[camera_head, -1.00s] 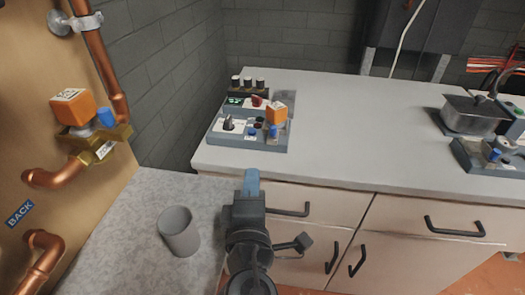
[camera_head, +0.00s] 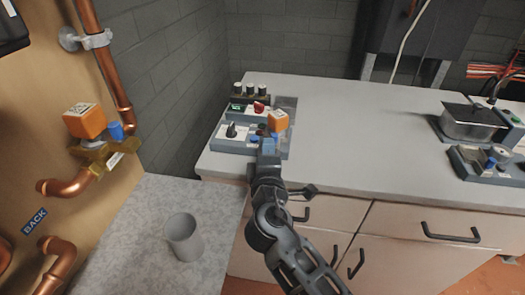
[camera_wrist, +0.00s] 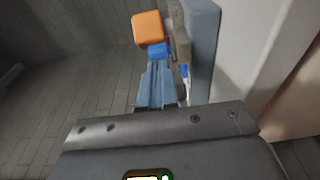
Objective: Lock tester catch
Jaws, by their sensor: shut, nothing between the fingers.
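The tester (camera_head: 228,145) is a grey-blue box with a dark knob at the left end of the worktop. An orange block (camera_head: 278,120) sits at its right end and also shows in the wrist view (camera_wrist: 148,28). A blue catch (camera_wrist: 158,50) lies just under the orange block in the wrist view. My gripper (camera_head: 269,144) is shut and empty, with its blue fingertips at the front right of the tester. In the wrist view the fingertips (camera_wrist: 157,75) point at the catch and are very close; I cannot tell if they touch. The gripper hides the catch in the head view.
A grey cup (camera_head: 184,238) stands on the speckled counter at lower left. Copper pipes with another orange-topped valve (camera_head: 86,122) are on the left panel. A second device with a metal tank (camera_head: 470,122) is at the right. The worktop's middle (camera_head: 360,140) is clear.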

